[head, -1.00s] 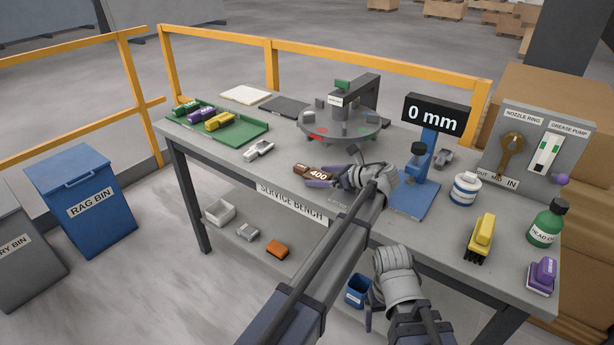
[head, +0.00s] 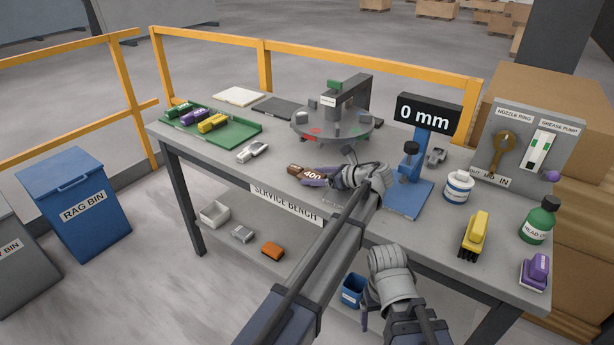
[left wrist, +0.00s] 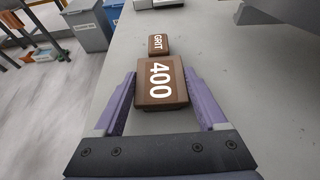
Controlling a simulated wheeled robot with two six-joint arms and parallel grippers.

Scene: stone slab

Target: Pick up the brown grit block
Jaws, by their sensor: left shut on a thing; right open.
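The brown grit block (head: 296,168), marked 400, is on the service bench in the head view, near the front edge. In the left wrist view the block (left wrist: 162,94) shows a wide part marked 400 and a smaller end marked GRIT. My left gripper (head: 316,176) has its purple fingers on both sides of the wide part, shut on it. I see no clear gap under the block. My right gripper (head: 363,318) is open, low in front of the bench, with its fingers mostly hidden.
A white-grey block (head: 252,151) lies left of the brown one. A round turntable (head: 350,128) stands behind, and a blue gauge stand (head: 405,197) to the right. A green tray (head: 243,135) holds coloured blocks at the far left. The bench's front edge is close.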

